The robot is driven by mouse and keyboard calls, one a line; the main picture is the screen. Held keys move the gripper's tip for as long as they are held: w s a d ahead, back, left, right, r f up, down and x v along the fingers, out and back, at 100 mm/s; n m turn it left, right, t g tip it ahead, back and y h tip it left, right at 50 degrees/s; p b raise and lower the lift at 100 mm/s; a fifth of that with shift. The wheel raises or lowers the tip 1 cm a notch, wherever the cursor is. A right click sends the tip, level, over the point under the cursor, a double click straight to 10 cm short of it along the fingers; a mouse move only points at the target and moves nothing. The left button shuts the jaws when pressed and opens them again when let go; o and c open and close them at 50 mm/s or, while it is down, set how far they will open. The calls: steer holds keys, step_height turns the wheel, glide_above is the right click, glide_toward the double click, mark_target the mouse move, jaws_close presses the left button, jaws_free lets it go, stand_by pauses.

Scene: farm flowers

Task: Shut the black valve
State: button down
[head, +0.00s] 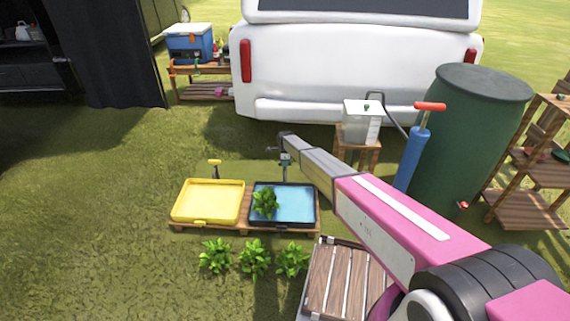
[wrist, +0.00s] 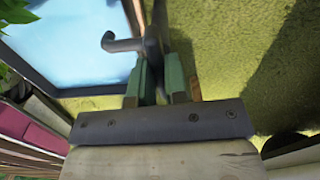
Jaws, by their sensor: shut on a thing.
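The black valve (wrist: 122,44) is a dark tap with a bent spout, standing at the back edge of the black tray (head: 285,229) in the head view. In the wrist view its spout reaches out over the blue water in the tray (wrist: 95,91). My gripper (wrist: 163,78) has its green fingers closed around the valve's dark upper part. In the head view my gripper (head: 285,160) is above the tray's far edge and hides most of the valve. How far the valve is turned cannot be told.
A yellow tray (head: 180,216) with a yellow tap (head: 215,163) stands left of the black tray. A green plant (head: 265,203) sits in the black tray. Several plants grow in front. A wooden crate (head: 340,280), blue pump (head: 412,158) and green barrel (head: 470,130) are at right. Grass is clear at left.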

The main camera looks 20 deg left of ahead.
steer(key=shift+m, duration=0.5)
steer(key=c, duration=1.1)
jaws_free()
steer(key=shift+c, duration=0.2)
steer(key=shift+r, duration=0.1)
step_height(320, 180, up, 11)
